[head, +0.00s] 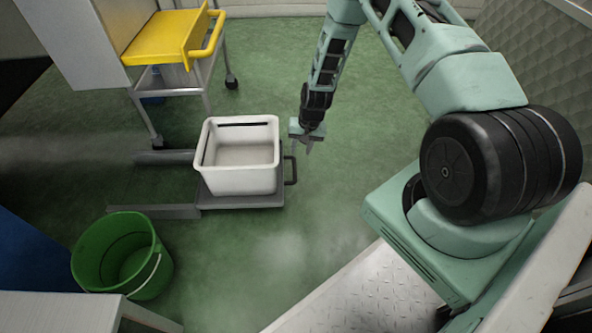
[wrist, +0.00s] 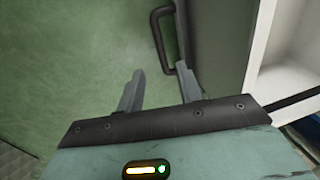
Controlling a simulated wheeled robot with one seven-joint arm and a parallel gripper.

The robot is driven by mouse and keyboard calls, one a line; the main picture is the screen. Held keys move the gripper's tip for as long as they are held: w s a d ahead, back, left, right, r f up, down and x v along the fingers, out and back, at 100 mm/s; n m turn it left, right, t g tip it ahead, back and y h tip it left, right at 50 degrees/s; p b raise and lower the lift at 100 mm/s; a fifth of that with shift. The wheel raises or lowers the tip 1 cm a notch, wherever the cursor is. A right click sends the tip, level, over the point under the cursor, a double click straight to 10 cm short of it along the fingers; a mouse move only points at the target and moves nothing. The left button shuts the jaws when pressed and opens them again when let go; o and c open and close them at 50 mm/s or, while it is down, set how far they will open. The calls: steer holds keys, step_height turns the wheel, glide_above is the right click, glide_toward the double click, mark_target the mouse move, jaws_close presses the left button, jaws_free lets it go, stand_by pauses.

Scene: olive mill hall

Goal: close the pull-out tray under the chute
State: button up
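The pull-out tray (head: 240,200) is a low grey platform on floor rails, pulled out with a white bin on it. Its dark bar handle (head: 292,170) is on the right end, facing my arm. My gripper (head: 307,143) points down just beyond and to the right of the handle. In the wrist view my gripper (wrist: 160,68) is open, with nothing between its fingers. The handle (wrist: 158,40) lies ahead of the fingers there; the right fingertip overlaps its lower end. I cannot tell whether they touch. I cannot identify the chute for certain.
The white bin (head: 241,180) looks empty. A yellow-topped metal cart (head: 165,38) on casters stands behind the rails. A green bucket (head: 122,255) stands at front left, near a pale table (head: 60,312). The green floor (head: 330,200) right of the tray is clear.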

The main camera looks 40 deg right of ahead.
mark_target(295, 169)
steer(key=f+b, duration=0.1)
steer(key=f, duration=0.2)
steer(key=a+f+b, duration=0.1)
steer(key=f+b, duration=0.1)
steer(key=f, duration=0.1)
steer(key=w+f+b, duration=0.1)
steer(key=f, duration=0.3)
steer(key=shift+a+f, duration=0.1)
steer(key=shift+a, duration=0.2)
jaws_close()
